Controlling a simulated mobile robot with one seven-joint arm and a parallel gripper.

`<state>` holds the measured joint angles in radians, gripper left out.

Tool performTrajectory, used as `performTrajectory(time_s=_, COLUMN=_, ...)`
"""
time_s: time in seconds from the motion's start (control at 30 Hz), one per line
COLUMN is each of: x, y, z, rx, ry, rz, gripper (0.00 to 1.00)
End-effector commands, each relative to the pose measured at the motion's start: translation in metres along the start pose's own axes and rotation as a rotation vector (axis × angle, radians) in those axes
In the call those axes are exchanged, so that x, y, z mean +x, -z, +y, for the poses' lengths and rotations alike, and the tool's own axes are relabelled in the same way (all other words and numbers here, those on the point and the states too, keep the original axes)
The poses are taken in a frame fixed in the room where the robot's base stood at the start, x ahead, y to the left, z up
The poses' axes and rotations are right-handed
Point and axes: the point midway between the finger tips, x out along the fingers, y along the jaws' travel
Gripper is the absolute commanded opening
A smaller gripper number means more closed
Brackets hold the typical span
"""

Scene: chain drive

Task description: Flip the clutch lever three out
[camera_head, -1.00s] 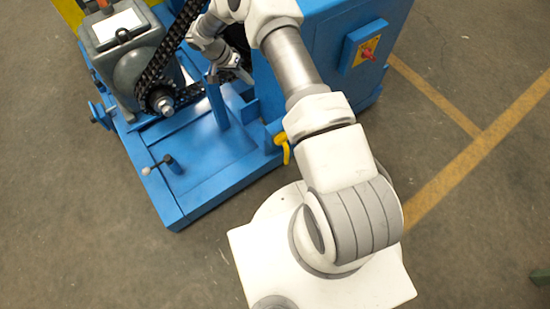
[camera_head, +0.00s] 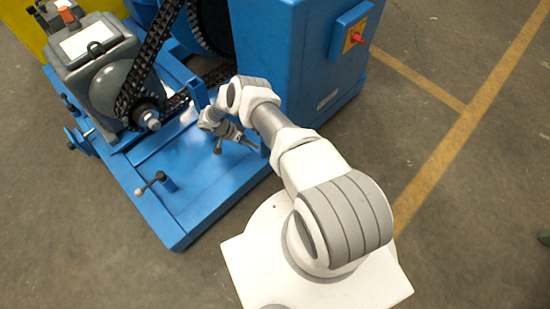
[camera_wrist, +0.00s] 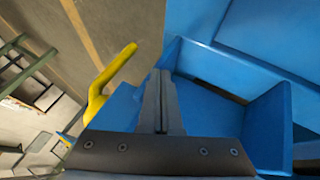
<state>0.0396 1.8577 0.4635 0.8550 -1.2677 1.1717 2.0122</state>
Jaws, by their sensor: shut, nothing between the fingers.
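A yellow lever (camera_wrist: 110,80), which looks like the clutch lever, shows in the wrist view. It stands at a slant left of my gripper's fingers, beside a blue bracket. In the head view my arm hides it now. My gripper (camera_wrist: 160,78) is shut and empty, its fingers side by side in the wrist view, apart from the lever in the picture. In the head view my gripper (camera_head: 248,144) is low over the right part of the blue base, by the cabinet's front. The gap in depth to the lever cannot be told.
The blue base (camera_head: 190,205) carries a grey gearbox (camera_head: 105,75), a black chain (camera_head: 150,55) and a small handle with a pale knob (camera_head: 150,185). A blue cabinet (camera_head: 285,60) with a red switch (camera_head: 357,38) stands behind my arm. Open floor lies to the right.

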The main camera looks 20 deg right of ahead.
Motion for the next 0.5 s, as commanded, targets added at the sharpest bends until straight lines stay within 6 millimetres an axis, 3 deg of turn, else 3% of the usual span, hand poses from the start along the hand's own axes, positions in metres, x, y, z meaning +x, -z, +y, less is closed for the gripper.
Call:
performTrajectory(time_s=0.33, x=0.002, y=0.000, z=0.000, rx=-0.001, ry=0.000, rz=0.000, gripper=0.00)
performTrajectory(time_s=0.5, x=0.024, y=-0.001, z=0.000, rx=0.000, ry=-0.002, rz=-0.002, gripper=0.00)
